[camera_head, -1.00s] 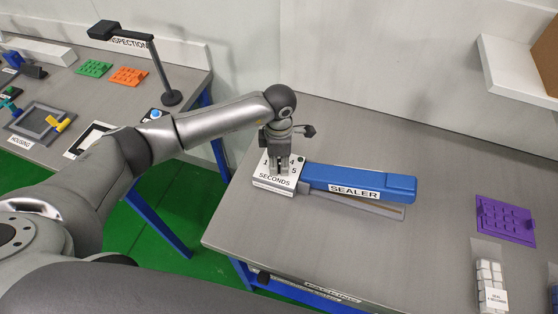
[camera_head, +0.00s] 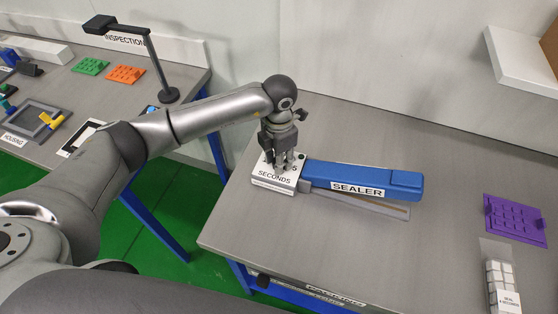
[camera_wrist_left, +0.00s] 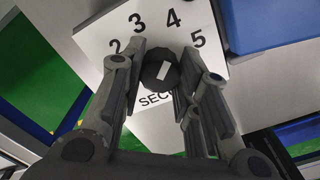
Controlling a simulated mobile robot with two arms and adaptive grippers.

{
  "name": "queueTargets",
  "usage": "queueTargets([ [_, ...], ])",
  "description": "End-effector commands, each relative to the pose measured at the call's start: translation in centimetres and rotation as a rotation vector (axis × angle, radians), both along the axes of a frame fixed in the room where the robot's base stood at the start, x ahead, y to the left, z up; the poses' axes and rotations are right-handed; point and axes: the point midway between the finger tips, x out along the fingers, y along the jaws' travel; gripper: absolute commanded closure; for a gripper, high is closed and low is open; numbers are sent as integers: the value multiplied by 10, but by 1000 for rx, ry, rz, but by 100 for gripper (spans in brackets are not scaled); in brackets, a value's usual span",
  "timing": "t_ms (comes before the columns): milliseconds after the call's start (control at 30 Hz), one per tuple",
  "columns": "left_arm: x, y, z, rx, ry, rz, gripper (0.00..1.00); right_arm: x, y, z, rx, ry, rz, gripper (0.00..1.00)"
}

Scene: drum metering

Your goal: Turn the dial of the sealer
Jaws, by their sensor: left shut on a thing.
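The sealer is a blue-armed device (camera_head: 365,180) labelled SEALER, lying on the grey bench. At its left end is a white dial plate (camera_head: 272,184) marked SECONDS. My left gripper (camera_head: 281,166) points down over this plate. In the left wrist view, the round dark dial (camera_wrist_left: 160,70) with a white mark sits between the gripper's fingers (camera_wrist_left: 163,62), which are shut on it. The numbers 2, 3, 4 and 5 show around the dial. The white mark slants up and right, roughly toward the side of 4 and 5. My right gripper is out of view.
A purple tray (camera_head: 514,220) and a clear pack of white blocks (camera_head: 500,277) lie on the bench at the right. Bare bench lies in front of the sealer. A second table at the left holds a black lamp-like stand (camera_head: 160,65) and coloured parts.

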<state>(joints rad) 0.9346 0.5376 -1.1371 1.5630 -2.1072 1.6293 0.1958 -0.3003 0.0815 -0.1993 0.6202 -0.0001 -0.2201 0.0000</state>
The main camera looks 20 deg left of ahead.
Motion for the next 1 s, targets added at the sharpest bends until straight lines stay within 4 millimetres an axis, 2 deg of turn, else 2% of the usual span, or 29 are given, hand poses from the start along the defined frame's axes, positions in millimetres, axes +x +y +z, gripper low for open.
queueTargets([
  [300,1,1,1,1,-4,119,94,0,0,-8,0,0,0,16],
  [800,2,1,2,1,-4,138,94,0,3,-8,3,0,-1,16],
  [833,2,1,2,1,-4,138,68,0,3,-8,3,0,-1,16],
  [1000,1,1,1,0,-3,137,47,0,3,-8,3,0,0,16],
])
